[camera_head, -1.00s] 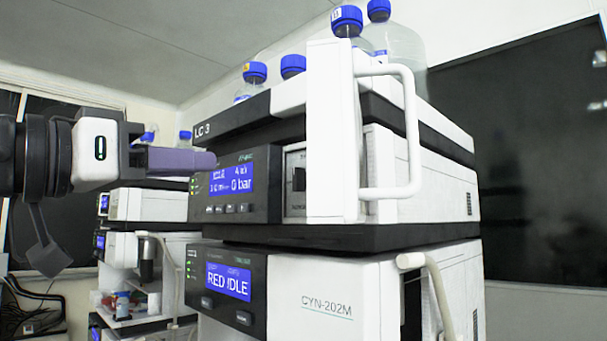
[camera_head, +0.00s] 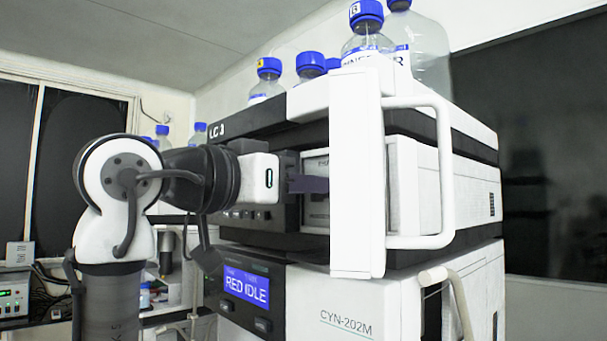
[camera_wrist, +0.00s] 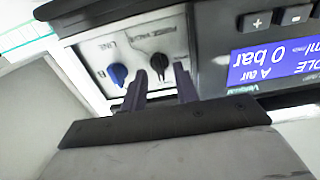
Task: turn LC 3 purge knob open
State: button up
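The LC 3 unit (camera_head: 300,128) is the upper module in the head view, its front door (camera_head: 357,170) swung open. Behind it is a pale valve panel (camera_head: 317,165), partly hidden by the door and my gripper (camera_head: 310,184). In the wrist view, the panel (camera_wrist: 95,52) appears upside down. The dark purge valve knob (camera_wrist: 159,63) shows between the tips of my gripper (camera_wrist: 161,70). My fingers are apart, one on each side of the knob; contact cannot be told. A blue LINE knob (camera_wrist: 118,74) sits just left of the left finger.
The open door and its white handle (camera_head: 445,180) stand close right of my gripper. A display reading 0 bar (camera_wrist: 272,65) is beside the panel. Bottles (camera_head: 368,40) stand on top.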

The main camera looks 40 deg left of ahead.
jog(key=shift+w, duration=0.4)
jog(key=shift+c, duration=0.4)
grip_shut()
